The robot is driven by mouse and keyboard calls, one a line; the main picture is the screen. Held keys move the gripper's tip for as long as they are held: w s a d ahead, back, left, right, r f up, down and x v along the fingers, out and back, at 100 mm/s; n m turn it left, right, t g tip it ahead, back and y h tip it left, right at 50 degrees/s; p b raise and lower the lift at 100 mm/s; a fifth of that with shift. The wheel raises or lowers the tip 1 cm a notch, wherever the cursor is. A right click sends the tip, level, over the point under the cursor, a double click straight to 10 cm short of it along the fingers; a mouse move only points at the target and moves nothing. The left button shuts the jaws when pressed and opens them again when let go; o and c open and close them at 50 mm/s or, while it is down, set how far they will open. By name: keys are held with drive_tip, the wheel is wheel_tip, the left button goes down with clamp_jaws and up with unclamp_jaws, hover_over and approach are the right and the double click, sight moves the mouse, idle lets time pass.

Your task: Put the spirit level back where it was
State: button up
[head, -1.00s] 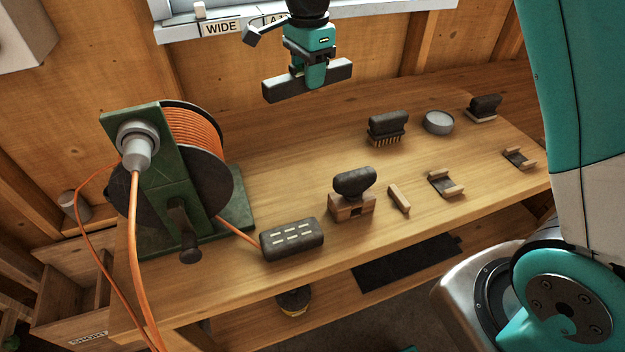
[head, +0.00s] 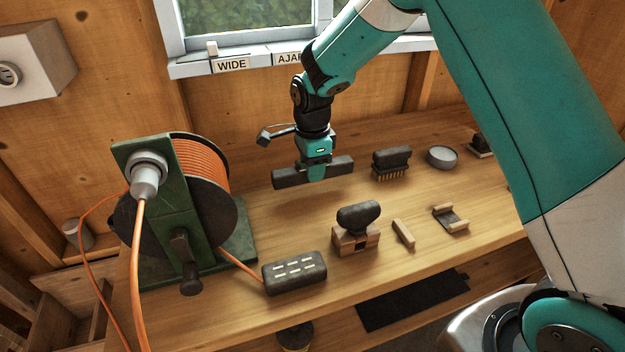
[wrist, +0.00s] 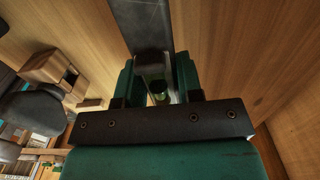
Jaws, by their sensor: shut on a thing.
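The spirit level is a dark grey bar (head: 290,179), held level from side to side in the head view, above the back part of the bench. My gripper (head: 315,176) is shut around its middle from above. A soft shadow lies on the wood below, so the bar seems clear of the bench; the exact gap is hard to tell. In the wrist view, the bar (wrist: 142,22) runs up between the fingers of my gripper (wrist: 158,82). Its near part is hidden by the gripper body.
The cable reel (head: 205,185) stands left of the bar. A dark socket block (head: 295,272), a wooden block with a dark knob (head: 357,228), a small wooden stick (head: 403,234) and an empty cradle (head: 450,218) line the front. A brush (head: 391,162) and grey dish (head: 442,157) stand right.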

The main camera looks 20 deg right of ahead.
drive_tip(key=shift+f, duration=2.1)
drive_tip(key=o, duration=1.1)
drive_tip(key=shift+f, duration=0.1)
drive_tip(key=shift+c, duration=0.2)
wheel_tip(320, 180, up, 12)
drive_tip(key=shift+f+b, duration=0.2)
drive_tip(key=shift+b, duration=0.25)
drive_tip(key=s+a+r+n+y, duration=0.1)
drive_tip(key=s+r+n, duration=0.2)
drive_tip(key=s+n, duration=0.5)
drive_tip(key=s+a+r+n+y, duration=0.1)
drive_tip(key=s+a+r+n, duration=0.1)
drive_tip(key=s+n, duration=0.6)
drive_tip(key=s+a+r+n+y, duration=0.1)
drive_tip(key=s+r+n, duration=0.3)
drive_tip(key=s+n, duration=0.5)
drive_tip(key=s+y, duration=0.1)
drive_tip(key=s, duration=0.5)
drive_tip(key=shift+a+r, duration=0.25)
drive_tip(key=shift+r, duration=0.05)
